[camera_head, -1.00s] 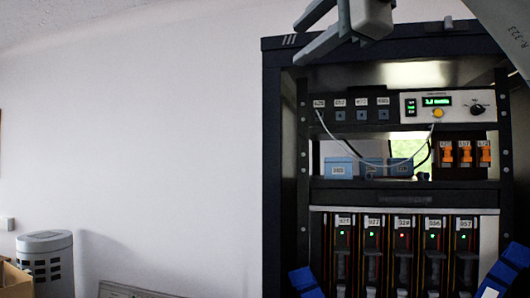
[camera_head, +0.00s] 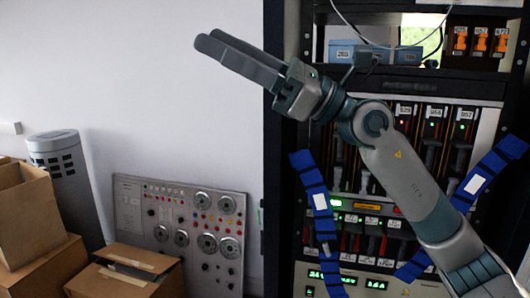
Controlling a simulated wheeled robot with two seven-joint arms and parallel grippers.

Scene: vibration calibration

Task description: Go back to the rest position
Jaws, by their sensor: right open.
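My right arm comes in from the lower right and crosses in front of the equipment rack (camera_head: 278,165). My right gripper (camera_head: 207,40) is raised at the upper middle, pointing up and left, in front of the bare white wall. Its two fingers are seen nearly side-on, the jaws are open, and nothing shows between them. The arm hides part of the rack's modules. My left gripper is not in view.
Light-blue boxes (camera_head: 342,52) and orange switches (camera_head: 480,41) sit on the rack's upper shelf. Blue segmented strips (camera_head: 312,190) hang at the rack's front. A gauge panel (camera_head: 182,215), cardboard boxes (camera_head: 28,215) and a grey cylinder (camera_head: 60,160) stand at left.

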